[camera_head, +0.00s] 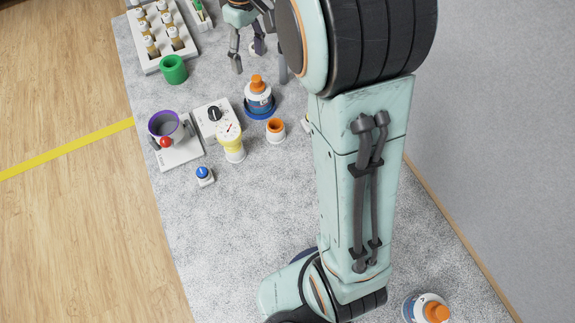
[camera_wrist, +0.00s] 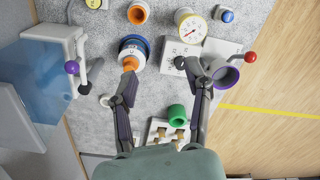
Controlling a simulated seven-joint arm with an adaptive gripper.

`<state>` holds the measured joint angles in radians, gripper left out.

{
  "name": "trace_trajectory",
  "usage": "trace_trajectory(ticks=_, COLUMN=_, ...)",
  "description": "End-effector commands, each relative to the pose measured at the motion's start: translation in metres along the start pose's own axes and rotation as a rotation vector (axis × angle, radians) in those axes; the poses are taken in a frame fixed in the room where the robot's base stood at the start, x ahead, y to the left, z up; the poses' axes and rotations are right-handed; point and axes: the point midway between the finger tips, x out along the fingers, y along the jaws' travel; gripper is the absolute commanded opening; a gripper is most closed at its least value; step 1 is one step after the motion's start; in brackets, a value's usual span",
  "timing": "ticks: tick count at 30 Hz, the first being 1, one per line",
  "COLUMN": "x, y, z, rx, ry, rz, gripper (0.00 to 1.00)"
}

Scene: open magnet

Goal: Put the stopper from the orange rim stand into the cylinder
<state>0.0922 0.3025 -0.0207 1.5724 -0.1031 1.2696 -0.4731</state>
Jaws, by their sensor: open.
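The stand with the orange rim (camera_head: 275,131) is a small white cup on the table; it shows at the top of the wrist view (camera_wrist: 138,14). I cannot make out a stopper in it. I cannot tell which thing is the cylinder; a hollow green cylinder (camera_head: 173,70) stands near the vial rack and also shows in the wrist view (camera_wrist: 177,115). My gripper (camera_head: 260,73) is open and empty above the table, beyond the orange rim stand. In the wrist view its fingers (camera_wrist: 167,76) are spread wide, the left one overlapping the lower edge of the orange-capped bottle.
The orange-capped bottle (camera_head: 258,98) stands in a blue holder. A yellow gauge (camera_head: 232,147), a white knob box (camera_head: 212,118), a purple-rimmed cup (camera_head: 162,124) and a blue button (camera_head: 204,175) are close by. A vial rack (camera_head: 150,60) stands at the back left. The table's near left is clear.

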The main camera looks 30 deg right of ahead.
Motion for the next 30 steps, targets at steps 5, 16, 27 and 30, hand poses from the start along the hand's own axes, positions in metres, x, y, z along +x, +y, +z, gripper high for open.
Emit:
trace_trajectory(ticks=5, x=-0.009, y=-0.082, z=0.099, rx=0.166, ry=0.011, rz=-0.017, gripper=0.49)
trace_trajectory(ticks=16, x=0.039, y=-0.153, z=0.204, rx=0.351, ry=0.006, rz=-0.041, gripper=0.49)
trace_trajectory(ticks=27, x=0.040, y=-0.154, z=0.206, rx=0.354, ry=0.003, rz=-0.042, gripper=0.49)
trace_trajectory(ticks=30, x=0.040, y=-0.154, z=0.206, rx=0.354, ry=0.003, rz=-0.042, gripper=0.49)
